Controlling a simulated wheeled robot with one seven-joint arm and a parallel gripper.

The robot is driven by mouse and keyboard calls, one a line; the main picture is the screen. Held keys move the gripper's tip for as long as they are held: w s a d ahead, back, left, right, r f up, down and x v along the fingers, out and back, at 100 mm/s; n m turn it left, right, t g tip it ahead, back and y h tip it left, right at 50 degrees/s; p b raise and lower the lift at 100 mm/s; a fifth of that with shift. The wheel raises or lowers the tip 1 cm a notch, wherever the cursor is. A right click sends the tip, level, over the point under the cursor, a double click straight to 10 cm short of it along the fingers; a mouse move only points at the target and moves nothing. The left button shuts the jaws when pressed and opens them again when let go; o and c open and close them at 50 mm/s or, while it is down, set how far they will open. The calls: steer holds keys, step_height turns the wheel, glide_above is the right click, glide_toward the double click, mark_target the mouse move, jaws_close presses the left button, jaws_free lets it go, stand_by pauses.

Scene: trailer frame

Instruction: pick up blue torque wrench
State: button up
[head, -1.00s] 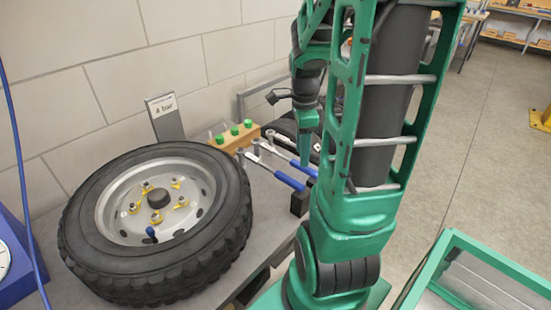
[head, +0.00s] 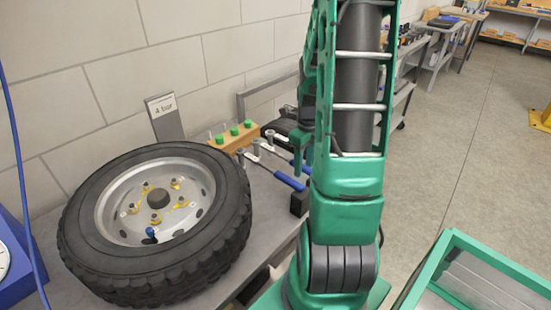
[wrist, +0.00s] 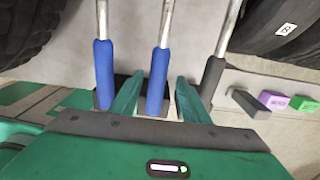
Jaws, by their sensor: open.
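Two wrenches with blue handles and steel shafts lie side by side on the bench. In the wrist view, the middle blue-handled wrench (wrist: 158,78) appears between the two green fingers of my gripper (wrist: 158,81). The fingers are open, and I cannot tell whether they touch the handle. The other blue-handled wrench (wrist: 104,72) is left of the left finger. A wrench with a dark grey handle (wrist: 212,76) is just right of the right finger. In the head view, a blue handle (head: 289,182) shows beside my arm, which hides most of the gripper.
A large tyre and wheel (head: 155,220) lies on the bench (head: 262,205) at the left. A wooden block with green-topped pieces (head: 232,137) stands behind the wrenches. Purple (wrist: 273,100) and green (wrist: 304,104) blocks are at the right in the wrist view.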

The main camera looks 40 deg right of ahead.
steer(key=shift+s+a+f, duration=0.1)
steer(key=shift+f, duration=1.25)
steer(key=shift+s+a+f, duration=0.1)
steer(key=shift+f, duration=1.2)
steer(key=shift+c, duration=0.3)
steer(key=shift+w, duration=0.1)
jaws_close()
